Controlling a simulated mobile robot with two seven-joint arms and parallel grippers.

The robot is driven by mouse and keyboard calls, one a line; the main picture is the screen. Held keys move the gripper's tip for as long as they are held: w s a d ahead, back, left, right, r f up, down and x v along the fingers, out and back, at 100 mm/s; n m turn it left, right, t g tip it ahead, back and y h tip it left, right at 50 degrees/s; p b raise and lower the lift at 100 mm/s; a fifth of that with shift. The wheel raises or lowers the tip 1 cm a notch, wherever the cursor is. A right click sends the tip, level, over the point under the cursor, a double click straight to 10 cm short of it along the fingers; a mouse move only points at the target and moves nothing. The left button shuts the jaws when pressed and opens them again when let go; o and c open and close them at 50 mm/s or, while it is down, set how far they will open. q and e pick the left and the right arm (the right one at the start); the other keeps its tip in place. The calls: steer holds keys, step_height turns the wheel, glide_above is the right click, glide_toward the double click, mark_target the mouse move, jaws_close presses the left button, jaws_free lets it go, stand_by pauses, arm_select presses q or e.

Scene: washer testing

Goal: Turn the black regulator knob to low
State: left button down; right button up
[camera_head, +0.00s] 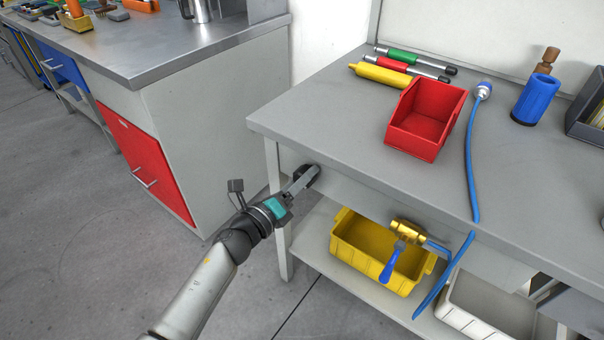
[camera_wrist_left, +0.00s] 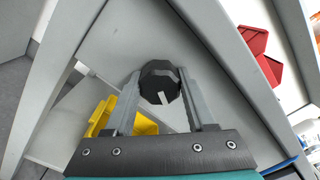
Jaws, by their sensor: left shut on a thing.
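The black regulator knob (camera_head: 308,174) sits on the front face of the workbench, below the edge of the top. In the left wrist view the knob (camera_wrist_left: 160,82) is dark and faceted, with a pale pointer mark toward its lower side. My left gripper (camera_head: 304,177) reaches it from the front left. In the left wrist view its two fingers (camera_wrist_left: 160,92) stand on either side of the knob, shut on it. The fingers hide part of the knob in the head view. No scale markings can be read. My right gripper is not in view.
A red bin (camera_head: 425,118) stands on the bench top (camera_head: 340,120). A blue hose (camera_head: 468,160) hangs over the front edge to a brass valve (camera_head: 408,232). A yellow crate (camera_head: 350,255) sits on the shelf below. A grey cabinet (camera_head: 215,130) stands to the left.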

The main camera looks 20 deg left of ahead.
arm_select(q)
steer(key=shift+n+p, duration=0.85)
steer(key=shift+n, duration=1.55)
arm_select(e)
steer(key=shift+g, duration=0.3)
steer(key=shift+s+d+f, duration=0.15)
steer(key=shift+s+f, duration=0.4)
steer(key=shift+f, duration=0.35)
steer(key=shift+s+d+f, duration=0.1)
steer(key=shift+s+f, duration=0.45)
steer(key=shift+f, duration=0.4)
arm_select(q)
steer(key=shift+c, duration=1.2)
jaws_free()
steer(key=shift+s+a, duration=0.2)
steer(key=shift+s, duration=0.2)
steer(key=p+v, duration=0.3)
steer(key=v, duration=1.1)
steer(key=shift+s, duration=0.15)
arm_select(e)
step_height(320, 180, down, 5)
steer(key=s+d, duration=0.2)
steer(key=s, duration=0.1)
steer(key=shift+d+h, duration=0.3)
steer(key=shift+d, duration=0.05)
